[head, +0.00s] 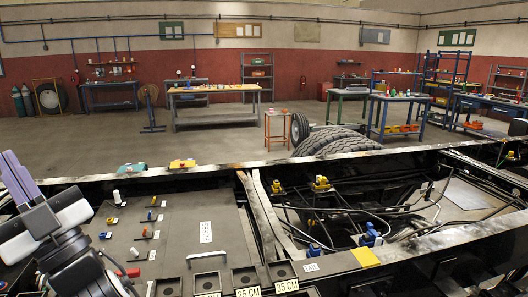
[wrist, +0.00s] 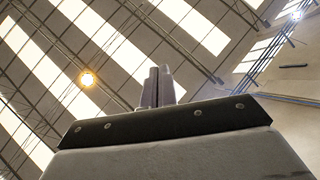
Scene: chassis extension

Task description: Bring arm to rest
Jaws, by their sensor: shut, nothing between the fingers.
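My gripper (head: 12,163) is at the left edge of the head view, raised over the left end of the chassis, with its purple-grey fingers pointing up. In the wrist view my gripper (wrist: 158,72) has its two fingers together, with nothing between them. The wrist camera faces the ceiling, so no work objects show there. My arm's dark and white links show below the gripper in the head view and cover part of the chassis.
A dark panel (head: 185,240) marked FUSES lies below, with several small coloured parts. The chassis frame (head: 215,170) spans the view, with cables and blue and yellow fittings at right. Tires (head: 335,143) and workbenches (head: 215,90) stand beyond. The floor between is mostly clear.

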